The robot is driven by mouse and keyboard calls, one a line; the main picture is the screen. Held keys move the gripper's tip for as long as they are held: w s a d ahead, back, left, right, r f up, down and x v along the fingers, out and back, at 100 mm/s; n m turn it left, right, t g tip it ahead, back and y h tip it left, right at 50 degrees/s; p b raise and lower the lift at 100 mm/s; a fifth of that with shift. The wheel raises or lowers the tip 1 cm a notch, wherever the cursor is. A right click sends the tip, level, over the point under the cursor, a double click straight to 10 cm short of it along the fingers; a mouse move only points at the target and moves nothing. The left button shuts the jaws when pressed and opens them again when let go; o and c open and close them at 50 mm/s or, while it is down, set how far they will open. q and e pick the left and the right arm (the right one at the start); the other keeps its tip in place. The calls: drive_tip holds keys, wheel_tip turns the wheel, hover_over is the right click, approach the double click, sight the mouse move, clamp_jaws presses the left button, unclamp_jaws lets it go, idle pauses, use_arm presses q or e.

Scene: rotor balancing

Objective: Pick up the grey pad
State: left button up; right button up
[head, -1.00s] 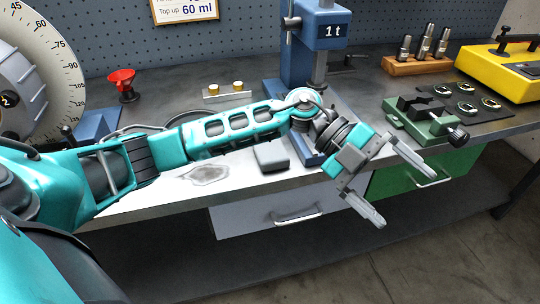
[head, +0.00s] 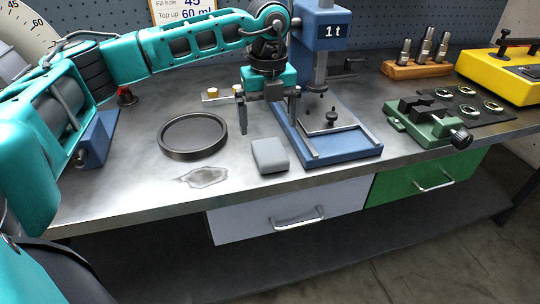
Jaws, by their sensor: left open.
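The grey pad (head: 270,155) is a small rounded block lying flat on the metal workbench, left of the blue press base. My left gripper (head: 267,118) points down above the bench, in the picture just above the pad. Its two fingers are spread apart with nothing between them, and it does not touch the pad. The pad is in full view. My right gripper is not in view.
The blue press (head: 318,160) marked "1 t" stands close to the right of the pad. A dark ring (head: 193,152) lies to the left, by a shiny patch (head: 205,177). A green vise (head: 425,125) is further right. The bench's front edge is near.

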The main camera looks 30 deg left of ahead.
sight(270, 150)
use_arm(q)
drive_tip(key=shift+d+f, duration=0.15)
drive_tip(key=shift+f, duration=1.6)
drive_tip(key=shift+d+f, duration=0.1)
drive_tip(key=shift+f, duration=1.65)
drive_tip(key=shift+c, duration=0.5)
drive_tip(key=c, duration=1)
drive_tip(key=shift+r, duration=0.1)
wheel_tip(270, 150, up, 20)
drive_tip(key=p, duration=0.1)
